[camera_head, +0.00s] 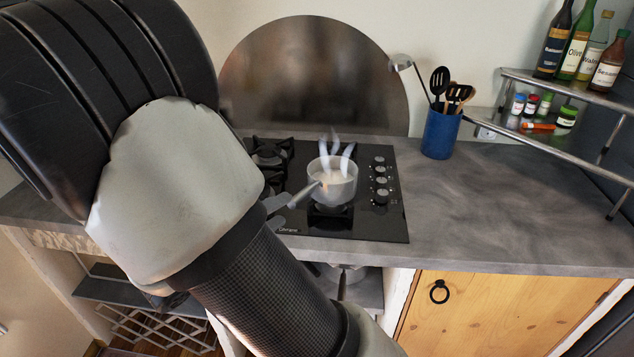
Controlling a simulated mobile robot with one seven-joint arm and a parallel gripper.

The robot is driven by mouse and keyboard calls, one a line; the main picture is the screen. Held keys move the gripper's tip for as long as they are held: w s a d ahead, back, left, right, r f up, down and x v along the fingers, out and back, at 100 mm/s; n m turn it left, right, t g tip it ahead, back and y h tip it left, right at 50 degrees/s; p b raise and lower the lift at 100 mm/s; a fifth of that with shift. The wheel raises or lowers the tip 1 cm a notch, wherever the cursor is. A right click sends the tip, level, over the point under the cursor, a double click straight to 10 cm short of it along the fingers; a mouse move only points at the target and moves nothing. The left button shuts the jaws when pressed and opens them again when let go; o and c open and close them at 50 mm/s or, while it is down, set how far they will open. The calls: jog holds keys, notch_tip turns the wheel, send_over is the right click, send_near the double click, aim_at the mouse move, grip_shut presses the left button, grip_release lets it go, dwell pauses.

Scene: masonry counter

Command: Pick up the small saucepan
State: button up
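The small saucepan (333,188) is a grey metal pan. It stands upright on the right part of the black gas hob (374,222) and has pale contents. Its handle (303,195) points toward the lower left. Pale wisps like steam show above the pan. My arm crosses the left and lower middle of the view, in front of the hob's left side. My gripper is not clearly visible. A small light grey piece shows between my arm and the handle's end; I cannot tell what it is.
A blue utensil pot (440,134) stands right of the hob. A corner rack (578,90) with bottles and jars is at the right. The grey counter (510,205) between them and the front edge is clear. A curved metal splash plate (315,75) stands behind the hob.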

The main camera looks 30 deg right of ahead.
aim_at(308, 187)
jog(key=x, duration=0.7)
jog(key=shift+p+x, duration=0.5)
jog(key=shift+x, duration=2.2)
jog(key=shift+w+a+r, duration=0.15)
jog(key=shift+w+r, duration=0.05)
jog(key=shift+c, duration=0.5)
grip_shut()
jog(key=shift+r, duration=0.1)
